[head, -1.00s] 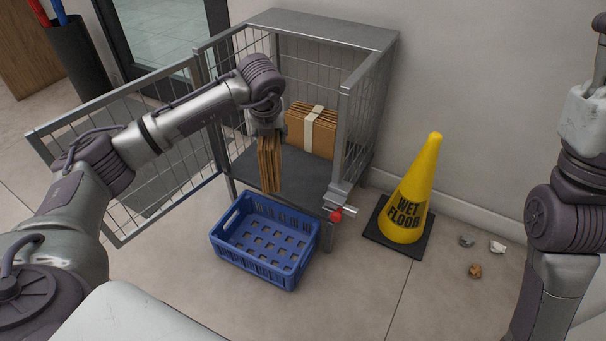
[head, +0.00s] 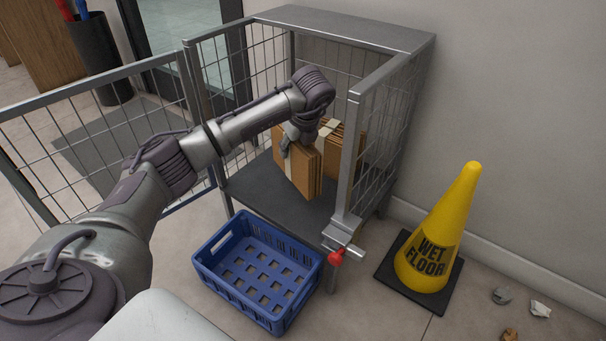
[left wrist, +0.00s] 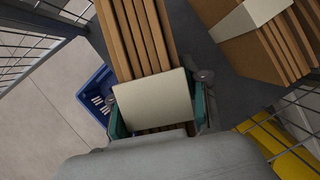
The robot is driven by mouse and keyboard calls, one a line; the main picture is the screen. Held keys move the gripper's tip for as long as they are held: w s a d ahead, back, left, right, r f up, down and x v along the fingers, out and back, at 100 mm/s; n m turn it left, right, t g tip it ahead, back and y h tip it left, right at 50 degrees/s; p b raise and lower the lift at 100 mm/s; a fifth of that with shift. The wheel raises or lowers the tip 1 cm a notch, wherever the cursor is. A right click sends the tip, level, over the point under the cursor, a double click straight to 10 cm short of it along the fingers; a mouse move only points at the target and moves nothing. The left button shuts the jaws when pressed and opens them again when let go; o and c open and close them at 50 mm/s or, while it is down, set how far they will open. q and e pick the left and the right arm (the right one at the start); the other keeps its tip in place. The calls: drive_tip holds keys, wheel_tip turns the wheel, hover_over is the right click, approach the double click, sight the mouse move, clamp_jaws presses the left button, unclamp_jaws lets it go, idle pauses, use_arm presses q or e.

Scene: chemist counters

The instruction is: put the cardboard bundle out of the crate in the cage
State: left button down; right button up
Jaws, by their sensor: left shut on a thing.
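My left gripper (head: 299,137) is inside the open cage (head: 356,100), shut on a cardboard bundle (head: 304,172) with a pale band. In the left wrist view the bundle (left wrist: 137,40) lies between the two green-sided fingers (left wrist: 158,107). The held bundle is upright over the dark cage floor (head: 258,184); I cannot tell whether it touches the floor. A second banded bundle (head: 351,140) stands behind it in the cage and also shows in the left wrist view (left wrist: 262,35). The blue crate (head: 212,262) stands empty on the floor in front. My right gripper is not in view.
The cage door (head: 95,127) is swung open to the left. A red-knobbed latch (head: 337,256) sticks out at the cage's front right post. A yellow wet floor cone (head: 441,235) stands to the right, with small crumpled scraps (head: 502,295) nearby.

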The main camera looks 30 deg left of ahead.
use_arm(q)
wheel_tip(320, 180, down, 8)
drive_tip(key=b, duration=0.4)
drive_tip(key=shift+r, duration=0.25)
drive_tip(key=c, duration=0.6)
unclamp_jaws()
